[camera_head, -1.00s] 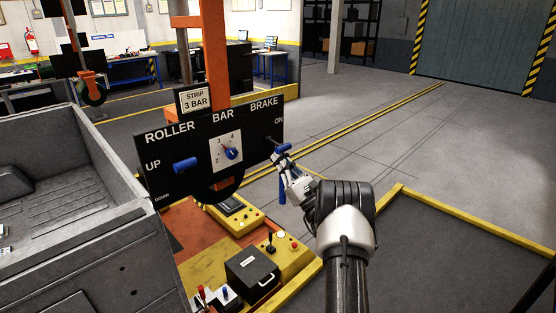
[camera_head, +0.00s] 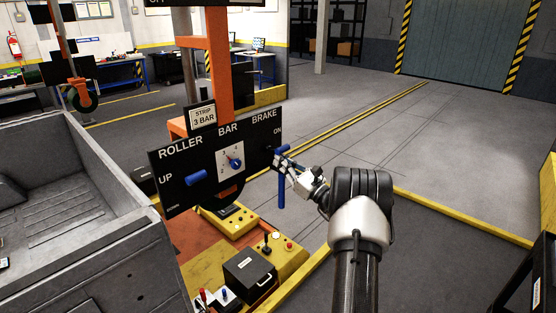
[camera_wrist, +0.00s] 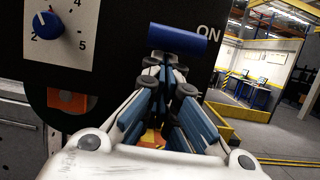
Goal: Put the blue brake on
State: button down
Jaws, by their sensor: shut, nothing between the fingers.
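The black control panel (camera_head: 262,168) carries the words ROLLER, BAR and BRAKE. The blue brake handle (camera_head: 281,150) sticks out below BRAKE, near the ON mark. In the wrist view it is a blue cylinder (camera_wrist: 178,39) lying crosswise, just left of and below the ON lettering. My gripper (camera_head: 275,160) is shut and empty, its fingertips just below the handle. In the wrist view my fingertips (camera_wrist: 162,60) point at the handle's underside; I cannot tell whether they touch it. A blue upright bar (camera_head: 282,193) shows below my gripper. The lower brake marking is hidden.
A blue roller handle (camera_head: 196,178) and a dial with a blue knob (camera_head: 236,162) are on the same panel. An orange post (camera_head: 218,80) stands behind it. Yellow control boxes (camera_head: 283,250) lie below. A grey vehicle bed (camera_head: 90,230) is at left. Floor to the right is open.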

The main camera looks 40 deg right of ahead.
aim_at(284, 151)
jog(key=r+g+p, duration=0.1)
jog(key=r+p, duration=0.1)
jog(key=r+g+p, duration=0.1)
jog(key=shift+s+d+g, duration=0.15)
jog(key=shift+s+g, duration=0.1)
jog(key=shift+g, duration=0.05)
jog(key=shift+r+g+h+p, duration=0.15)
jog(key=shift+g+h+p, duration=0.15)
jog(key=shift+g+p, duration=0.45)
jog(key=shift+r, duration=0.1)
jog(key=shift+w+r, duration=0.15)
jog(key=shift+r, duration=0.05)
